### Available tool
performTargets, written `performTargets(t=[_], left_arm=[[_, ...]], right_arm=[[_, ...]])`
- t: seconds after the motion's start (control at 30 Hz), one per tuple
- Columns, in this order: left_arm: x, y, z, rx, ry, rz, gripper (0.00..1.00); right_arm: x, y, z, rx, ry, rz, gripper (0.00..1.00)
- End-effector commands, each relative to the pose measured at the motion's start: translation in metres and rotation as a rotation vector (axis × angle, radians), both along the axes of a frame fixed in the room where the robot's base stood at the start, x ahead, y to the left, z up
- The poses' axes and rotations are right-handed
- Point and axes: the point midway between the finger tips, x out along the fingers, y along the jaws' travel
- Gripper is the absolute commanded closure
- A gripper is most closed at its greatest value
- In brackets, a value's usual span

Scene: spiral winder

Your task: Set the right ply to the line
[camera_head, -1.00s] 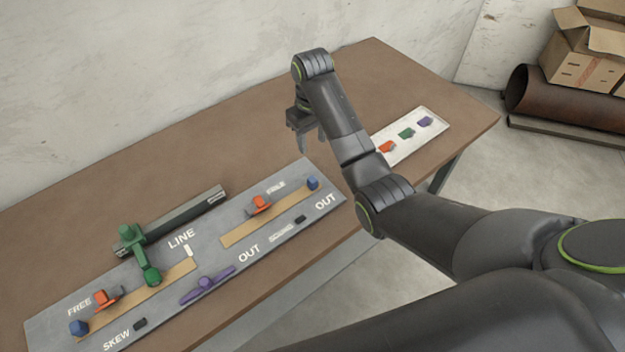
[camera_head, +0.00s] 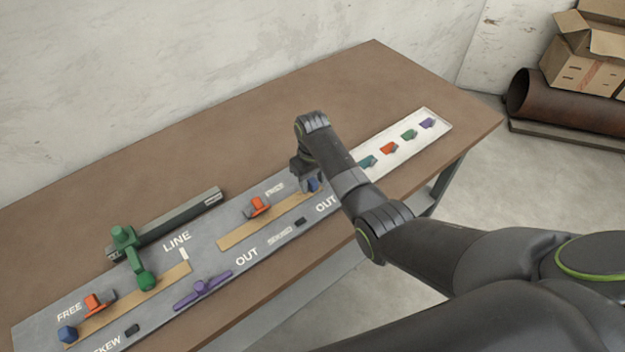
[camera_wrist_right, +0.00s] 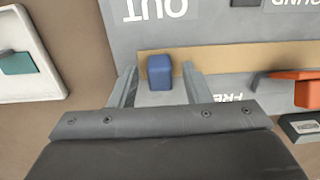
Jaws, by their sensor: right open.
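The right ply is a tan strip (camera_head: 262,222) on the right half of the grey board, with a blue knob (camera_head: 313,185) at its right end. In the right wrist view the blue knob (camera_wrist_right: 159,71) stands between the two fingers of my right gripper (camera_wrist_right: 158,84), which is open with a gap on each side. An orange clamp (camera_head: 258,207) sits by the strip near the label FREE. The LINE label (camera_head: 177,242) and a white mark (camera_head: 184,254) lie near the board's middle, at the end of the left tan strip (camera_head: 160,282). My left gripper is out of view.
The left strip has a blue knob (camera_head: 67,334) and orange clamp (camera_head: 94,303). A white tray (camera_head: 430,141) with several coloured pieces lies right.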

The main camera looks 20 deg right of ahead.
Motion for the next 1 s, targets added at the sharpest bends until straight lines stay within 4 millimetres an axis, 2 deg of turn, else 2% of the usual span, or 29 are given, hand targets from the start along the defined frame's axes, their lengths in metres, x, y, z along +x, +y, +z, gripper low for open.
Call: performTargets(t=[0.37,0.7,0.9,1.0], left_arm=[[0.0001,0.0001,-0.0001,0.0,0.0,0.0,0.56],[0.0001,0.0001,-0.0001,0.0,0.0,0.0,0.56],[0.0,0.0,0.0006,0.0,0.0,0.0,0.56],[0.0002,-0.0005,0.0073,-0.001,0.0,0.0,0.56]], right_arm=[[-0.0003,0.0001,-0.0053,0.0,0.0,0.0,0.56],[-0.0002,0.0,-0.0051,0.0,0.0,0.0,1.0],[-0.0004,0.0005,-0.0046,0.001,0.0,0.0,1.0],[-0.0024,0.0062,-0.0024,0.002,0.002,0.0,1.0]])
